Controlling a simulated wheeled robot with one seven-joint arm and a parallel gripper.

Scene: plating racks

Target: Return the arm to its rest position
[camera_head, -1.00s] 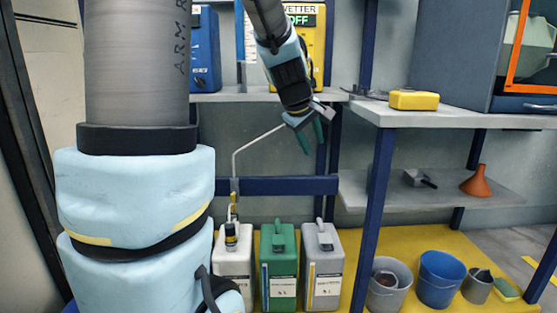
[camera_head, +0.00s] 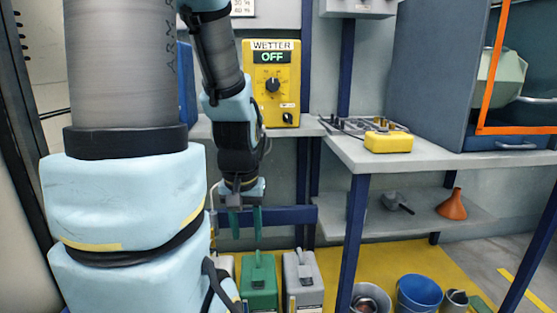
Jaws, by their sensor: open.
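My gripper (camera_head: 246,222) hangs pointing down from my arm, left of the middle of the head view. Its two green fingers are apart with nothing between them. It is in front of the blue rail (camera_head: 285,216) and above the green canister (camera_head: 259,281). My arm's upper links run up out of the picture, and the large near link fills the left side.
A yellow wetter box (camera_head: 271,82) reading OFF stands on the back shelf. A grey bench (camera_head: 440,150) to the right holds a yellow block (camera_head: 388,142). Below are an orange funnel (camera_head: 452,205), a grey canister (camera_head: 303,280) and a blue bucket (camera_head: 418,293).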

